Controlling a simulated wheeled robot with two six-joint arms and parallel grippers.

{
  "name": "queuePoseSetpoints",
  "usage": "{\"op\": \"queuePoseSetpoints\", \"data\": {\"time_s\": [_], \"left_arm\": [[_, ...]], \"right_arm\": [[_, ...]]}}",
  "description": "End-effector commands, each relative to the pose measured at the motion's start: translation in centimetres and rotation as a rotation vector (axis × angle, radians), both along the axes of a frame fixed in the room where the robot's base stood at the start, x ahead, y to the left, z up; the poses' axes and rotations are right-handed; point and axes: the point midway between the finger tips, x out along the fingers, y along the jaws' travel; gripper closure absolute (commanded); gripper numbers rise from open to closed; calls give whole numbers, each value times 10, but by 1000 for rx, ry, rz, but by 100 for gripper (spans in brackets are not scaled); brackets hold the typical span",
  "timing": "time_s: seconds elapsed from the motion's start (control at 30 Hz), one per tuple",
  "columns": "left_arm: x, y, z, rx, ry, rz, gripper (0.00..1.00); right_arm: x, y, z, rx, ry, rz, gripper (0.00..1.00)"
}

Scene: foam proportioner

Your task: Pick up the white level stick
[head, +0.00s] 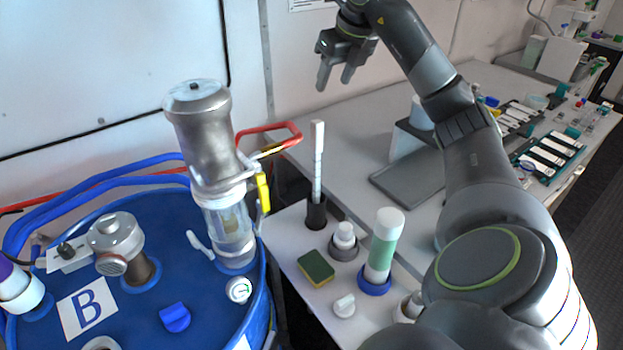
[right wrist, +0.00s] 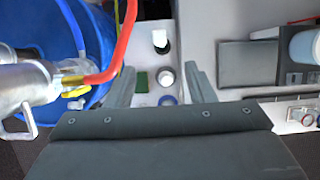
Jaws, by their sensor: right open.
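The white level stick (head: 318,155) stands upright in a dark round holder (head: 316,213) on the light side shelf. In the right wrist view the level stick (right wrist: 160,39) shows from above as a short white shape, ahead of the fingers. My right gripper (head: 335,82) is open and empty, above and slightly right of the stick's top in the head view. Its two fingers (right wrist: 160,82) are spread apart in the wrist view, and the stick lies beyond their tips. My left gripper is not in view.
A blue drum (head: 215,320) with a metal and clear cylinder (head: 205,140) stands left, with a red hose (head: 275,128) near the stick. A green-and-white bottle (head: 384,245), white-capped container (head: 344,240) and sponge (head: 316,268) share the shelf. A grey tray (head: 410,185) lies right.

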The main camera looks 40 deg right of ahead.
Motion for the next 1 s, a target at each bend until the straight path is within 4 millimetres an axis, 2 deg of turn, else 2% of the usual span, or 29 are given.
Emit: {"op": "queuePoseSetpoints", "data": {"time_s": [0.03,0.23,0.5,0.57,0.77,1.0], "left_arm": [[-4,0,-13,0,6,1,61],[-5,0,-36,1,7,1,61],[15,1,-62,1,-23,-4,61],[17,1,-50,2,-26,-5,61],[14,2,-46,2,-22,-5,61],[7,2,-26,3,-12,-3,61]], "right_arm": [[4,0,-15,3,1,0,51],[16,-1,-44,4,1,-1,51],[31,-3,-79,2,0,1,51],[34,-3,-81,3,5,0,51],[39,-4,-95,2,2,-1,51],[50,-4,-118,3,5,0,51]]}}
